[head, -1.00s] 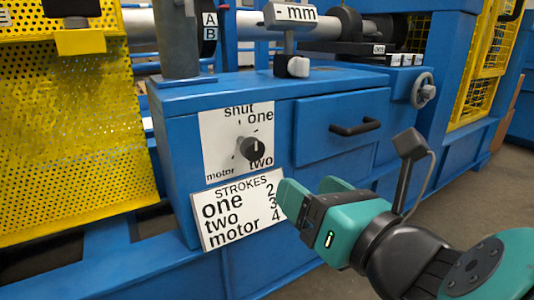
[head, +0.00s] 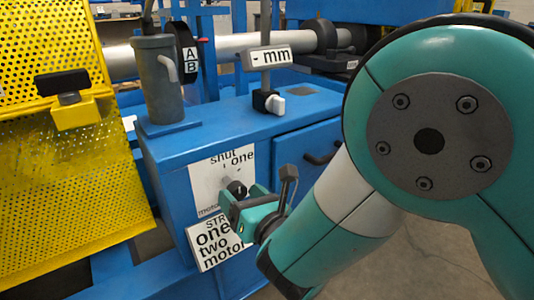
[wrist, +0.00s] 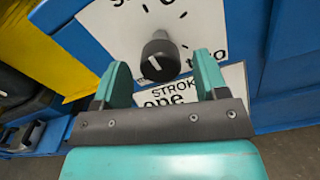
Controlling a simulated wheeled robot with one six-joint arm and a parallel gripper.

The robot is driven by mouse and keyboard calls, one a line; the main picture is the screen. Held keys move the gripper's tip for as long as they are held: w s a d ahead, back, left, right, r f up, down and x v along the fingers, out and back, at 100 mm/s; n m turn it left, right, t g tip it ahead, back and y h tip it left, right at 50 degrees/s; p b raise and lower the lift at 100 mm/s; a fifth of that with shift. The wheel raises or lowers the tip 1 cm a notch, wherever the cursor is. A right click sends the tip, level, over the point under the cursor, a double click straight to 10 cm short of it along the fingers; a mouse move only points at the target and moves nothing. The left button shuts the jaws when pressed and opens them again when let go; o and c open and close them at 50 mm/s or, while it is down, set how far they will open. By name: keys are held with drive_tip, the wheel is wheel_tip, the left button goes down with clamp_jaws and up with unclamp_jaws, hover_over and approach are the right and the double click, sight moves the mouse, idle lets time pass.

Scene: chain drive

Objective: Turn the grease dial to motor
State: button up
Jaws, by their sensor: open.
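The grease dial is a black round knob (head: 237,188) on a white plate on the blue cabinet front. In the wrist view the knob (wrist: 158,58) shows a short white mark on its face; which label it points at I cannot tell for sure. In the head view "motor" (head: 209,210) partly shows at lower left. My gripper (head: 243,197) is open and empty, its teal fingers below and in front of the knob, apparently not touching it.
A STROKES card (head: 215,245) hangs just below the dial plate, partly covered by my gripper. A drawer with a black handle (head: 321,156) is to the right. A yellow perforated guard (head: 70,175) stands to the left. A white "- mm" sign (head: 267,57) is above.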

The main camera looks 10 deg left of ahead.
sight(240, 195)
drive_tip(key=p+x, duration=0.2)
drive_tip(key=p, duration=0.1)
drive_tip(key=shift+w+a+r, duration=0.15)
drive_tip(key=shift+a+r, duration=0.05)
drive_tip(key=shift+r, duration=0.05)
drive_tip(key=shift+w+a+f+p, duration=0.25)
drive_tip(key=shift+w+a+p, duration=0.1)
drive_tip(key=shift+p, duration=0.2)
drive_tip(key=c, duration=0.9)
